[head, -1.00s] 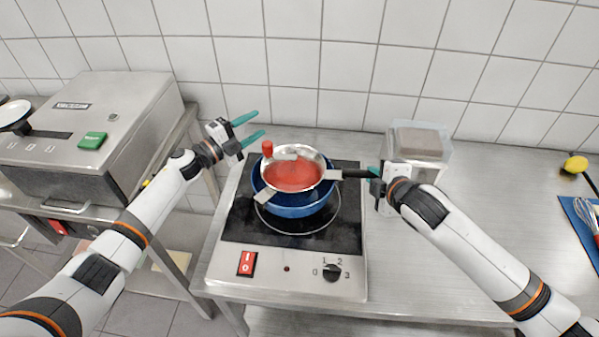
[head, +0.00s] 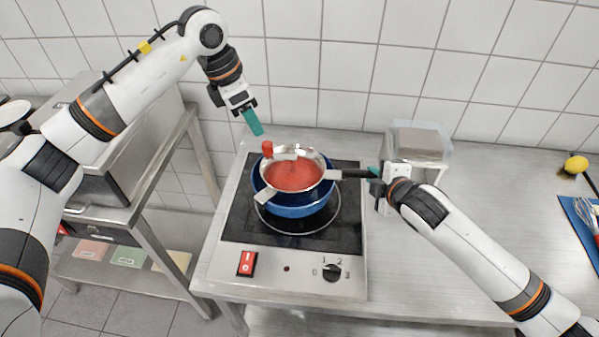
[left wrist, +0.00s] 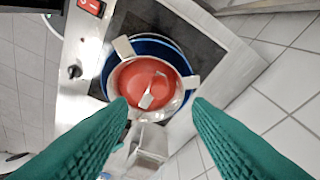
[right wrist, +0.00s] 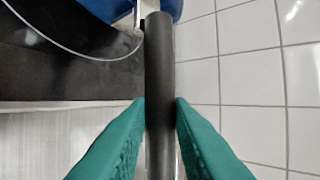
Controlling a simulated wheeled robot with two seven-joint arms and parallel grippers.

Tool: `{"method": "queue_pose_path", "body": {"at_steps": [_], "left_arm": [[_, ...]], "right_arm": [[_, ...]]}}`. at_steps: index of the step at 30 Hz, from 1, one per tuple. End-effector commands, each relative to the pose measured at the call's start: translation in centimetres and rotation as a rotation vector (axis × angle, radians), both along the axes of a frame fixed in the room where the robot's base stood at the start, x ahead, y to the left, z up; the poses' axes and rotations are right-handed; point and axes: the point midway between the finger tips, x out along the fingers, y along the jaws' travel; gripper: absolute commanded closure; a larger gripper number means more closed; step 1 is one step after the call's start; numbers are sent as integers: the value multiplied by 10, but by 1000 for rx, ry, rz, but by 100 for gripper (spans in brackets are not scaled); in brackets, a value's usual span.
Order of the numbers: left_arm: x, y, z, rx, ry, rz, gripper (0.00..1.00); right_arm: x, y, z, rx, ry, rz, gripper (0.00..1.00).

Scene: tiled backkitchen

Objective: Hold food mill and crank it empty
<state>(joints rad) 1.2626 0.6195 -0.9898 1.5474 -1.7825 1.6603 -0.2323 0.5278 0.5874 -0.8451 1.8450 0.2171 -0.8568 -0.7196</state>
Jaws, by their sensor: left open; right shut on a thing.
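The food mill (head: 327,160) is a metal bowl with red food (head: 292,178) in it, resting over a blue pot (head: 291,208) on the hob. Its crank (head: 286,156) carries an upright red knob (head: 267,148) at the back left. In the left wrist view the mill's red food (left wrist: 130,76) and grey crank arm (left wrist: 148,98) show, but I cannot make out the knob. My left gripper (head: 257,130) is open and empty, pointing down just above and behind the knob. My right gripper (head: 374,173) is shut on the black handle (right wrist: 159,65).
The hob (head: 230,268) has a red switch and a dial in front. A clear container (head: 418,143) stands behind my right gripper. A tiled wall rises close behind.

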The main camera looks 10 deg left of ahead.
Motion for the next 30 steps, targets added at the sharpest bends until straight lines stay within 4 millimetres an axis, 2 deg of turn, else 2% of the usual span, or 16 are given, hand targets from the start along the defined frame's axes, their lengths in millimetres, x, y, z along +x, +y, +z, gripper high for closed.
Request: {"method": "queue_pose_path", "body": {"at_steps": [15, 21, 30], "left_arm": [[8, -17, -59, -3, 4, -1, 55], [10, -19, -70, -5, 3, 0, 55], [11, -20, -72, -5, 3, 0, 55]], "right_arm": [[1, 1, 2, 5, -4, 1, 100], [1, 1, 2, 5, -4, 1, 100], [1, 1, 2, 4, -4, 0, 100]]}}
